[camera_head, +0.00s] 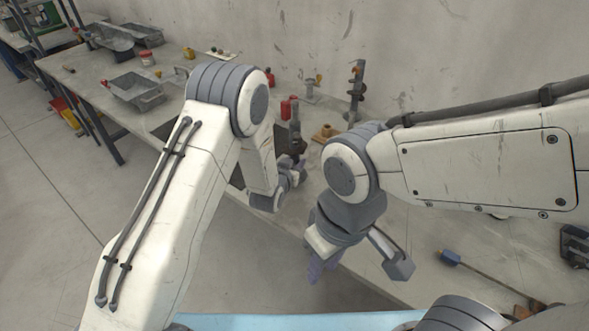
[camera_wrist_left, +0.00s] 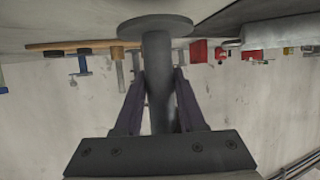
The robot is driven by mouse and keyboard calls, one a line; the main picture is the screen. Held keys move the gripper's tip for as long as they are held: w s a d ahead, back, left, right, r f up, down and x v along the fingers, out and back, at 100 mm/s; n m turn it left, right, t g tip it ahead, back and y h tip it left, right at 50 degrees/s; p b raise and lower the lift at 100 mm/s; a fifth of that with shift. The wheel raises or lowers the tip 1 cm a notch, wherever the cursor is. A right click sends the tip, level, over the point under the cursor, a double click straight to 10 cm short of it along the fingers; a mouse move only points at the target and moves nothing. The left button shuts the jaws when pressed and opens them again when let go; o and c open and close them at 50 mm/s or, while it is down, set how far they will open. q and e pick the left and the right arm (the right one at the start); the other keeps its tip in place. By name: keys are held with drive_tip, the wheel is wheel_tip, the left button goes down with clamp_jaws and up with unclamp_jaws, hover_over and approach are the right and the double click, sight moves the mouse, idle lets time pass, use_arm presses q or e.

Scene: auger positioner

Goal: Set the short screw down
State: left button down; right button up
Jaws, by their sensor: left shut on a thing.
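My left gripper (camera_head: 297,165) is over the workbench near its front edge, with its arm hiding part of the bench behind it. In the left wrist view, its two dark purple fingers (camera_wrist_left: 158,100) are shut on the short screw (camera_wrist_left: 157,62), a dark grey shaft with a wide round disc at its end. In the head view, a dark upright part (camera_head: 295,132) that looks like the screw rises from the gripper. Whether the disc touches the bench cannot be told. My right gripper (camera_head: 320,268) hangs lower at the bench's front edge; its finger gap is unclear.
The workbench (camera_head: 440,215) runs along a concrete wall. Red containers (camera_head: 287,108), a wooden block (camera_head: 325,133) and an upright dark tool (camera_head: 356,90) stand behind my left gripper. A grey tray (camera_head: 137,92) is at left. A blue-handled rod (camera_head: 450,257) lies at right.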

use_arm(q)
drive_tip(key=shift+w+f+p, duration=0.15)
drive_tip(key=shift+f+p, duration=0.45)
drive_tip(key=shift+f, duration=1.3)
drive_tip(key=shift+f, duration=0.15)
drive_tip(key=c, duration=0.5)
unclamp_jaws()
drive_tip(key=shift+f, duration=0.1)
